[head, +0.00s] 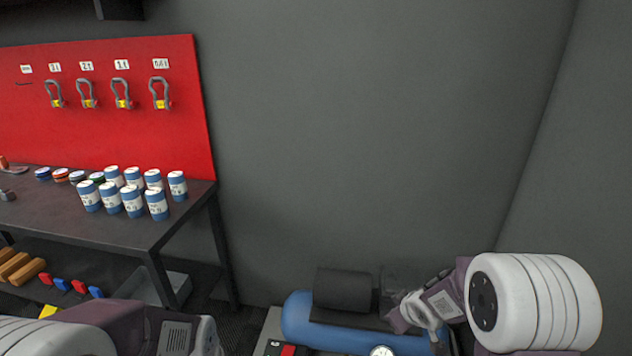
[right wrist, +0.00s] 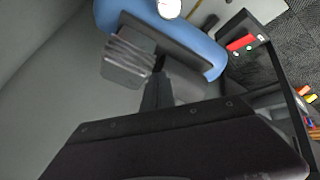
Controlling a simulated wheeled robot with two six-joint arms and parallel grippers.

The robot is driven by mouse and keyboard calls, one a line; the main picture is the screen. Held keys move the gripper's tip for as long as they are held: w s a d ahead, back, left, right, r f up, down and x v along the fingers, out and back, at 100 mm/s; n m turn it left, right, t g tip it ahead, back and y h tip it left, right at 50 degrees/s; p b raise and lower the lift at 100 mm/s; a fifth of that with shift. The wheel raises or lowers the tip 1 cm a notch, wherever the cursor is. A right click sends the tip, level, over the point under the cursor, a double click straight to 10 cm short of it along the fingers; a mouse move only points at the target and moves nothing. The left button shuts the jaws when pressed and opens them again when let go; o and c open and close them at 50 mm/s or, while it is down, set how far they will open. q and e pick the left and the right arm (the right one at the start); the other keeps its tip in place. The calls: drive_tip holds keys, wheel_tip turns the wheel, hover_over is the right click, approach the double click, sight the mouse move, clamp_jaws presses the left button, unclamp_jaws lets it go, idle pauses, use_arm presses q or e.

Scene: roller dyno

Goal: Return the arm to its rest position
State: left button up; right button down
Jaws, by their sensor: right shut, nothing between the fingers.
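My right arm comes in from the lower right of the head view, with a white ringed joint and a purple-grey wrist. My right gripper (head: 412,312) is small and partly hidden there, in front of the blue tank with black machinery on top (head: 300,318). It is shut with nothing held. In the right wrist view the tank (right wrist: 205,48) is at the top. My left arm shows only as a white and purple-grey link at the bottom left of the head view, and its gripper is not visible.
A dark workbench (head: 120,228) with several blue-and-white cans (head: 132,200) stands at the left, below a red board (head: 130,135) with hanging shackles. A round gauge (head: 382,351) and a box with a red switch (head: 288,350) are at the bottom. The wall space above is clear.

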drive_tip(key=s+a+m+g, duration=0.2)
drive_tip(key=s+m+g, duration=0.15)
drive_tip(key=s, duration=0.65)
drive_tip(key=s+a+m+g, duration=0.2)
drive_tip(key=s+m, duration=0.2)
drive_tip(key=s, duration=0.5)
wheel_tip(320, 180, up, 21)
drive_tip(key=p, duration=2.1)
drive_tip(key=shift+d, duration=0.25)
drive_tip(key=shift+s+n, duration=0.1)
drive_tip(key=shift+n, duration=0.15)
